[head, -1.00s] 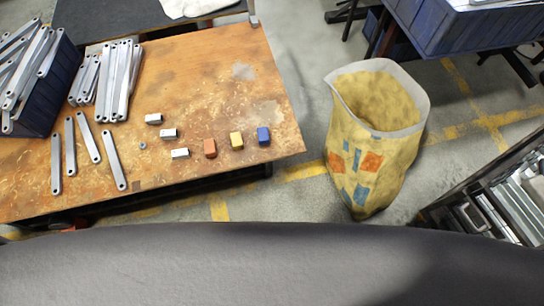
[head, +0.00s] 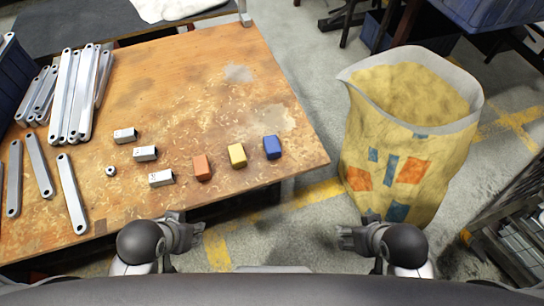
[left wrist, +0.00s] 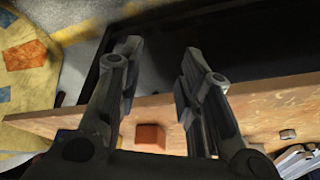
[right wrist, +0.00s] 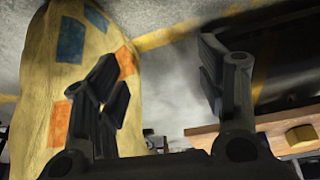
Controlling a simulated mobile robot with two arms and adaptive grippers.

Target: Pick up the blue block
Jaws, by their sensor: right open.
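The blue block (head: 272,147) stands on the wooden table near its front right corner in the head view, at the right end of a row with a yellow block (head: 237,155) and an orange block (head: 202,167). My right gripper (head: 346,238) is open and empty, off the table to the right of and nearer than the blue block. My left gripper (head: 196,236) is in front of the table's front edge, below the orange block. In the left wrist view its fingers (left wrist: 158,65) are apart with nothing between them.
The wooden table (head: 190,85) also holds small metal pieces (head: 144,153) and long galvanized brackets (head: 72,195) on the left. A large yellow bag (head: 410,150) stands on the floor right of the table, close beyond my right gripper. A rack (head: 515,225) stands at the far right.

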